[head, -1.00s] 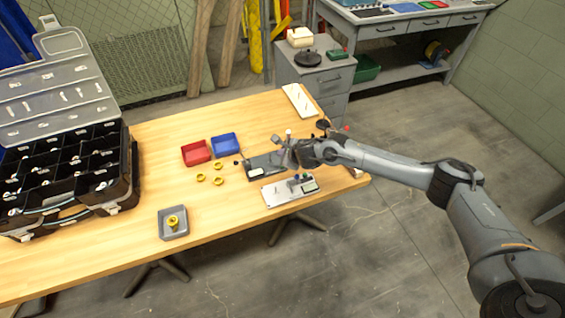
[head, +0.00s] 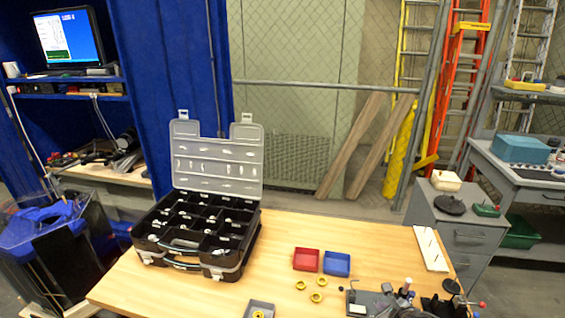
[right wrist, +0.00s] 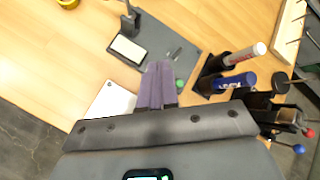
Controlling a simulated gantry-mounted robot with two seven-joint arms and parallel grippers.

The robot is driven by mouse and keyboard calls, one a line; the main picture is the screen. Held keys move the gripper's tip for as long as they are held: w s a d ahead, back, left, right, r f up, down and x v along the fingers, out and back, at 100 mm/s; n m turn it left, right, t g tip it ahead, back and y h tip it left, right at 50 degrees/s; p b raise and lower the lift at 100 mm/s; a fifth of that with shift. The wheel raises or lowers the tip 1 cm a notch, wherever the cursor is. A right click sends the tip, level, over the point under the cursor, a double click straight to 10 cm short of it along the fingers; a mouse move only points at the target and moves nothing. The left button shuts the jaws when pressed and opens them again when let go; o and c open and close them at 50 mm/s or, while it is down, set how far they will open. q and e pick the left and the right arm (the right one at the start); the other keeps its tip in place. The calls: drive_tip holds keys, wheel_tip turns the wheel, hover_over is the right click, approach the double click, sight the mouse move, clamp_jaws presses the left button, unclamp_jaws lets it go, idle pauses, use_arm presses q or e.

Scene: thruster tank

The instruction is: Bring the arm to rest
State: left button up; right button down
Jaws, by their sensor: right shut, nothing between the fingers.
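My right gripper (head: 380,302) shows at the bottom edge of the head view, over the right part of the wooden table, with most of its arm out of frame. In the right wrist view its two purple-grey fingers (right wrist: 157,84) are together, with nothing between them. They are above a grey plate (right wrist: 188,62) on the table; I cannot tell how high. My left gripper is not in view.
An open black organizer case (head: 150,240) stands at the table's left. A white pegged board (head: 431,249) lies at the right. Bare wood (head: 285,235) shows behind the bins.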

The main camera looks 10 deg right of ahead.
drive_tip(key=s+a+f+m, duration=0.1)
drive_tip(key=a, duration=0.2)
drive_tip(key=s+a+m, duration=0.2)
drive_tip(key=a, duration=0.2)
drive_tip(key=s+a+f+m+y, duration=0.1)
drive_tip(key=s+a+m, duration=0.1)
drive_tip(key=a, duration=0.1)
drive_tip(key=shift+a+f, duration=0.35)
drive_tip(key=s+a+m+g, duration=0.1)
drive_tip(key=s+a+m, duration=0.85)
drive_tip(key=m, duration=0.25)
drive_tip(key=s+d+r+m+g, duration=0.1)
drive_tip(key=s+d+m+g, duration=0.15)
drive_tip(key=s+m, duration=0.8)
drive_tip(key=s+d+r+m+g, duration=0.2)
drive_tip(key=s+d+m, duration=0.2)
drive_tip(key=s+m, duration=0.7)
wheel_tip(320, 180, up, 32)
drive_tip(key=m+p, duration=0.1)
drive_tip(key=p, duration=3.1)
drive_tip(key=shift+w+d, duration=0.2)
drive_tip(key=shift+w, duration=0.2)
drive_tip(key=shift+r, duration=0.1)
